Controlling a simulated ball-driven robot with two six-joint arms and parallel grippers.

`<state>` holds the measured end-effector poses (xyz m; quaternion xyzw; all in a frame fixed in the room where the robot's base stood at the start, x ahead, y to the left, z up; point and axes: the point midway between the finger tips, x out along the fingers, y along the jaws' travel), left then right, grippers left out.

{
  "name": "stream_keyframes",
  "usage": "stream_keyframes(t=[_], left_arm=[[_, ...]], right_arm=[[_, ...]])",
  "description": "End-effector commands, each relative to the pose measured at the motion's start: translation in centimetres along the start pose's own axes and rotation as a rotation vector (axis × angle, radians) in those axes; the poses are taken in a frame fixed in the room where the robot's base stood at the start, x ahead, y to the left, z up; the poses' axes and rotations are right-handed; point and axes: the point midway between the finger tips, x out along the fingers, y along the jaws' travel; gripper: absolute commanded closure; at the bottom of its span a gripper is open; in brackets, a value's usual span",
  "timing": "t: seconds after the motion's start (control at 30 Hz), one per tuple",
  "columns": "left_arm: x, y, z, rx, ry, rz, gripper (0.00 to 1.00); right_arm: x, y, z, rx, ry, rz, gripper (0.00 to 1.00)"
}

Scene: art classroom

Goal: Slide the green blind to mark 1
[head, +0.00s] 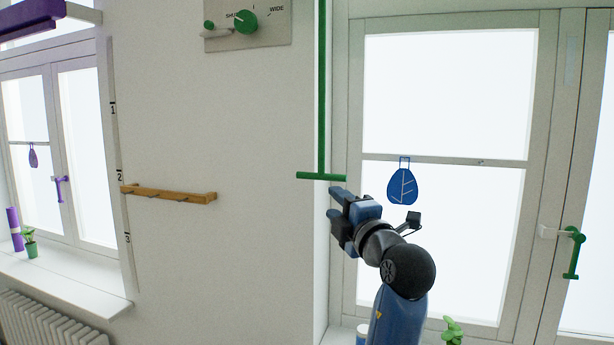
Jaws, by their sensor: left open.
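A green rod (321,90) hangs down from the top edge and ends in a green crossbar (321,177), in front of the right window's left edge. The green blind itself does not show; whatever the rod joins is above the view. My left gripper (333,203) is open and empty, just below the crossbar's right end, with its fingers pointing left. I cannot tell whether it touches the bar. A strip with marks 1, 2 and 3 (119,180) runs down the wall beside the left window. My right gripper is not in view.
A blue leaf-shaped tag (402,186) hangs on the right window close to my gripper. A green window handle (574,252) is at the right. A wooden peg rack (168,194) and a panel with a green knob (247,22) are on the wall. A purple blind (40,14) is at upper left.

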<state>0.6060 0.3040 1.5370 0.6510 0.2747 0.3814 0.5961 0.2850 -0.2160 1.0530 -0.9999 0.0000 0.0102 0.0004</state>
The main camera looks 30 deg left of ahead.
Motion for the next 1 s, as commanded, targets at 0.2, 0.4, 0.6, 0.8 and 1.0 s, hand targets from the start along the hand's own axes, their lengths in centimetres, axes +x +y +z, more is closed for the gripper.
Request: stream_keyframes(t=[0.2,0.4,0.6,0.8,1.0], left_arm=[[0.3,2.8,-1.6,-0.120,0.060,-0.024,0.59],[2.2,3.1,-1.9,-0.128,0.069,-0.027,0.59],[5.4,3.1,-2.1,-0.126,0.069,-0.027,0.59],[8.4,2.9,-2.3,-0.126,0.067,-0.028,0.59],[10.2,2.7,-2.3,-0.127,0.065,-0.027,0.59]], right_arm=[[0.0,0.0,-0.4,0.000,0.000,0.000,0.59],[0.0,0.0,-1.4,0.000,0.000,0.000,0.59],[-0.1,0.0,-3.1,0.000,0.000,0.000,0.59],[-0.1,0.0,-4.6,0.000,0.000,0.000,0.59],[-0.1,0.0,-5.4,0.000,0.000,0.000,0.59]])
